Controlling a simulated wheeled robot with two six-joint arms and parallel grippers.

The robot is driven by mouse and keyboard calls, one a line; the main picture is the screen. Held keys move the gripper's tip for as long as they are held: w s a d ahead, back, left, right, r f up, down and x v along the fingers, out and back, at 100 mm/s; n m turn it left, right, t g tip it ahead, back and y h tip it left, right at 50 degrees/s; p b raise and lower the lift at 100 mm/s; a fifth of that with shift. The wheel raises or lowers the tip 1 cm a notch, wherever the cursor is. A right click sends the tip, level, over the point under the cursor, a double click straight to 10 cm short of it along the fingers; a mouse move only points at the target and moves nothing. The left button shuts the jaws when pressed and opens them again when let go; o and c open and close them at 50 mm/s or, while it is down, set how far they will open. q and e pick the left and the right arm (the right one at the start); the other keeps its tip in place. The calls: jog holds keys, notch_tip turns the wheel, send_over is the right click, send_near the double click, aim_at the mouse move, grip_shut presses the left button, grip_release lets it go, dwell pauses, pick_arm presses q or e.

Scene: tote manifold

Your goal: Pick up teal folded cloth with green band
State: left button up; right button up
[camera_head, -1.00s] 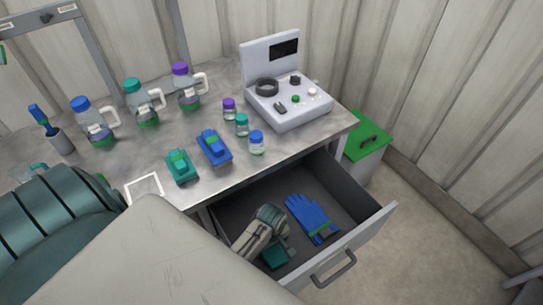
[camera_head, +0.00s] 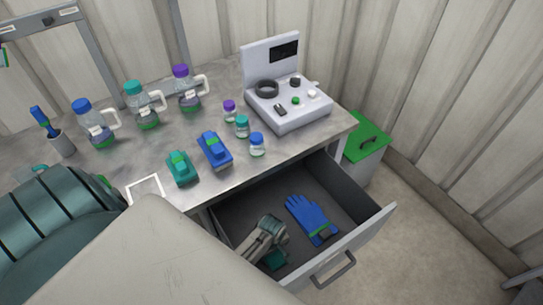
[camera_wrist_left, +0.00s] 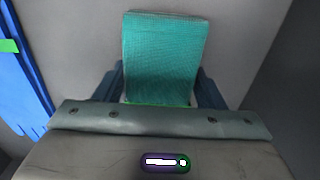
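The teal folded cloth (camera_head: 274,261) lies in the open drawer, mostly hidden by my left gripper in the head view. In the left wrist view, the cloth (camera_wrist_left: 165,55) stretches away between the two dark blue fingers, with a strip of its green band (camera_wrist_left: 160,104) at the near end. My left gripper (camera_wrist_left: 162,88) is low at the cloth, its fingers apart, one on each side. Firm contact is not visible. My right gripper is not in view.
Blue gloves (camera_head: 312,218) lie beside the cloth in the drawer (camera_head: 345,250). The worktop (camera_head: 190,120) above carries bottles, small jars, a teal item (camera_head: 180,168), a blue item (camera_head: 214,150) and a grey device (camera_head: 288,105). A green-lidded bin (camera_head: 366,137) stands behind the drawer.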

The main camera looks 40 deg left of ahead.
pick_arm(q)
jog(key=shift+c, duration=1)
notch_tip(320, 180, up, 10)
jog(key=shift+r, duration=0.1)
jog(key=o, duration=0.4)
jog(key=c, duration=0.3)
